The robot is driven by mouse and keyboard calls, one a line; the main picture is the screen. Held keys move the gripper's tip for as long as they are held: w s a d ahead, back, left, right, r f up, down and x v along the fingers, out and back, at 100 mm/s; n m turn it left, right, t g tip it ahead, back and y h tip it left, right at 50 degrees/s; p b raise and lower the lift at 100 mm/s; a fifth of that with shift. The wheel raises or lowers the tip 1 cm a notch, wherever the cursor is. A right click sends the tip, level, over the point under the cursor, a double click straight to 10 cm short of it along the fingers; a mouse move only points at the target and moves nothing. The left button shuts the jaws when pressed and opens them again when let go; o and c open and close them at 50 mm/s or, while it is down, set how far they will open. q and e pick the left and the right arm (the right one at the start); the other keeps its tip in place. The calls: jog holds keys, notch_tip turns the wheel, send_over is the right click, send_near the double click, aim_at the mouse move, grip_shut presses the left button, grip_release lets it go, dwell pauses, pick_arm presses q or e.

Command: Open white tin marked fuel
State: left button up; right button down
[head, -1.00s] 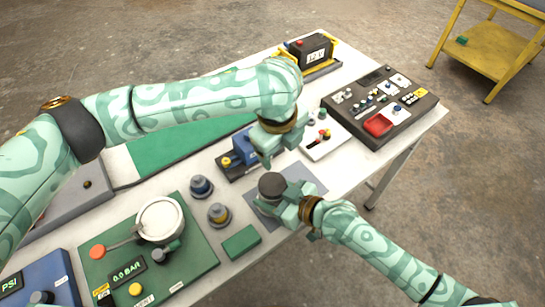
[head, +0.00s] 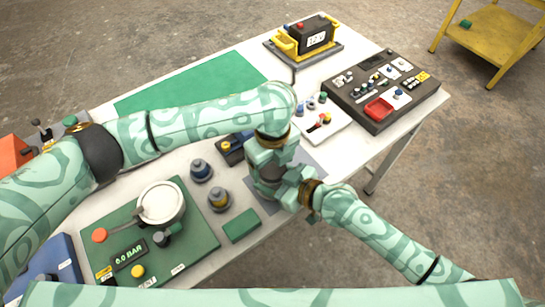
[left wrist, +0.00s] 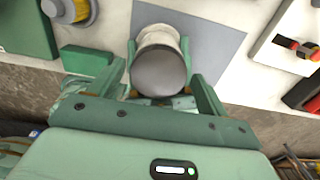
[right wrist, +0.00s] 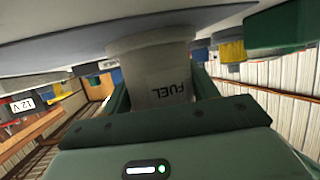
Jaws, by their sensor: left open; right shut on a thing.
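The white fuel tin (right wrist: 160,85) stands on a grey mat (left wrist: 215,32). In the right wrist view its FUEL marking appears upside down. Its round dark grey lid (left wrist: 160,70) faces the left wrist camera, with the pale tin wall behind it. My right gripper (head: 286,190) is shut on the tin's body from the side. My left gripper (head: 270,168) is open above the tin, its fingers at either side of the lid. Whether they touch it I cannot tell. In the head view the arms and grippers hide most of the tin.
A green panel (head: 205,245) with a gauge stands at left, beside two knobbed posts (head: 219,198) and a green block (head: 241,226). A black control box (head: 410,110) and a small white switch board (head: 330,130) stand at right. A battery (head: 312,35) sits behind.

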aim_at(272, 166)
pick_arm(q)
jog(key=c, duration=1)
jog(key=n, duration=0.6)
jog(key=shift+r, duration=0.1)
jog(key=n, duration=0.6)
jog(key=shift+n, duration=0.4)
pick_arm(e)
jog(key=shift+a, duration=0.1)
pick_arm(q)
jog(key=shift+r, duration=0.1)
jog(key=shift+r, duration=1)
jog(key=shift+r, duration=2)
pick_arm(e)
jog(key=shift+c, duration=1.8)
grip_release()
